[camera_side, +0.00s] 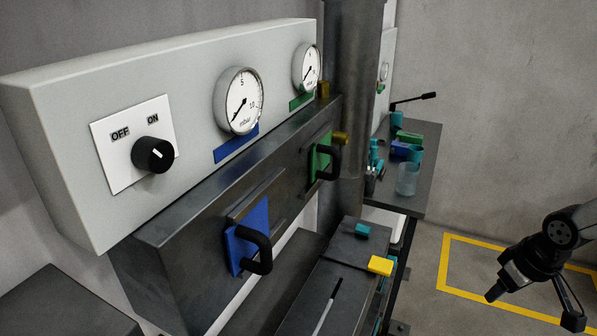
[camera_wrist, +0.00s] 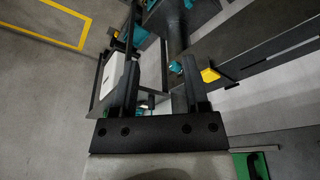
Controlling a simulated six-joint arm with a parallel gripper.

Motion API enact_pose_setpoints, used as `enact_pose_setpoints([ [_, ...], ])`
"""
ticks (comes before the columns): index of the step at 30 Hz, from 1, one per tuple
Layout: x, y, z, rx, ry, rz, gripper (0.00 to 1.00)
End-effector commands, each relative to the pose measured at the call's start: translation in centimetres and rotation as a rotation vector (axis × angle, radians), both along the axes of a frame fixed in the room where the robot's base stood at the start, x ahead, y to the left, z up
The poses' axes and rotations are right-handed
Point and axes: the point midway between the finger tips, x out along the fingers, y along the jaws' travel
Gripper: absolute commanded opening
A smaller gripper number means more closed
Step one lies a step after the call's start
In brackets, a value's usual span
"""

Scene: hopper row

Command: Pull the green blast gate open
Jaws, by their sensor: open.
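The green blast gate (camera_side: 318,157) is a green plate with a black loop handle (camera_side: 333,165), set in the dark duct box below the right-hand gauge. The plate sits in its slot; how far it is drawn cannot be told. A green patch with a dark shape on it (camera_wrist: 248,164), probably this gate, shows cut off at the lower right in the wrist view. My gripper (camera_side: 494,293) is at the far right in the side view, well apart from the gate. In the wrist view its two fingers (camera_wrist: 161,70) are spread with nothing held between them.
A blue gate (camera_side: 246,240) with a similar black handle is to the left. A switch knob (camera_side: 153,155) and two gauges are above. A cluttered bench (camera_side: 425,165) stands behind, and a yellow block (camera_side: 380,265) lies on a dark unit below. Open floor surrounds my gripper.

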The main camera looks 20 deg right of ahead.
Motion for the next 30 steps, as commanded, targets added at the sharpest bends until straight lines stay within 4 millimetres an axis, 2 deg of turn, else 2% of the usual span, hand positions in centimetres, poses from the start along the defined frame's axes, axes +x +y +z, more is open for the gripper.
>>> enact_pose_setpoints([
  [5, 1.9, 0.1, 0.2, -0.009, -0.066, 0.017, 0.59],
  [8, 4.0, 0.4, 0.6, -0.016, -0.144, 0.037, 0.59],
  [14, 9.7, 1.6, 2.0, -0.015, -0.368, 0.102, 0.59],
  [21, 16.2, 4.7, 4.6, 0.037, -0.662, 0.204, 0.59],
  [27, 20.3, 8.1, 7.3, 0.124, -0.896, 0.301, 0.59],
  [30, 21.7, 10.1, 8.7, 0.183, -1.006, 0.352, 0.59],
])
